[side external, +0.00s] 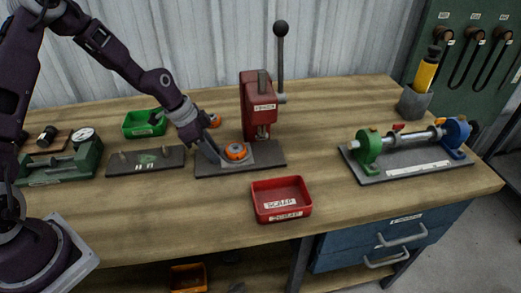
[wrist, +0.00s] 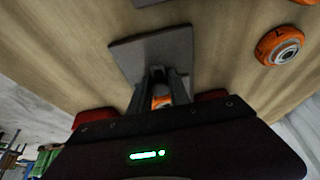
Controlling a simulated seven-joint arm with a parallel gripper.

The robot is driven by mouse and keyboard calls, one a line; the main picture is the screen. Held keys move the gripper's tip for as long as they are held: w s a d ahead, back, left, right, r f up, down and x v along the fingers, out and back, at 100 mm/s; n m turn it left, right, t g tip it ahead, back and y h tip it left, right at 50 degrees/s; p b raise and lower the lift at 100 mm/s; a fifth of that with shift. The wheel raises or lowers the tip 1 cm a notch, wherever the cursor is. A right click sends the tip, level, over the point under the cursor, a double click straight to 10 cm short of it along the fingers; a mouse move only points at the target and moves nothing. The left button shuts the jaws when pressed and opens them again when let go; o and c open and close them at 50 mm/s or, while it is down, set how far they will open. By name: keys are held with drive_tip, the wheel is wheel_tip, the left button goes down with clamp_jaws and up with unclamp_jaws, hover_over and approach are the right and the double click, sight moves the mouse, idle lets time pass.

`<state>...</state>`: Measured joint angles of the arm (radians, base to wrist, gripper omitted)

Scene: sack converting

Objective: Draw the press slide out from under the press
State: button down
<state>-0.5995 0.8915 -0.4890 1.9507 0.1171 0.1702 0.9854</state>
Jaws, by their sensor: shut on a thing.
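The red press (side external: 257,100) stands on a dark base plate (side external: 268,160) at the middle of the bench, its lever upright. The press slide (side external: 262,148), a light grey plate, lies in front of the press column. An orange wheel-like part (side external: 237,152) sits on it. My gripper (side external: 219,158) reaches down from the left to the slide's near left side, beside the orange part. In the wrist view the fingers (wrist: 163,80) are close together, with a bit of orange (wrist: 162,102) showing between them. The exact contact is hidden; I take it as the slide.
A red scrap tray (side external: 282,200) stands in front right of the press. A dark plate (side external: 146,161), a green bin (side external: 145,123) and a green fixture (side external: 62,162) are to the left. A shaft fixture (side external: 412,150) is at right.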

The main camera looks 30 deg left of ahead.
sight(205, 161)
drive_tip(key=shift+s+a+f, duration=0.15)
drive_tip(key=shift+s+a, duration=1.15)
drive_tip(key=shift+s, duration=0.15)
drive_tip(key=c, duration=1.4)
unclamp_jaws()
drive_tip(key=shift+o, duration=0.4)
drive_tip(key=shift+w, duration=0.1)
drive_tip(key=shift+a+r, duration=0.1)
drive_tip(key=shift+r, duration=0.3)
drive_tip(key=v, duration=0.5)
drive_tip(key=shift+r, duration=0.2)
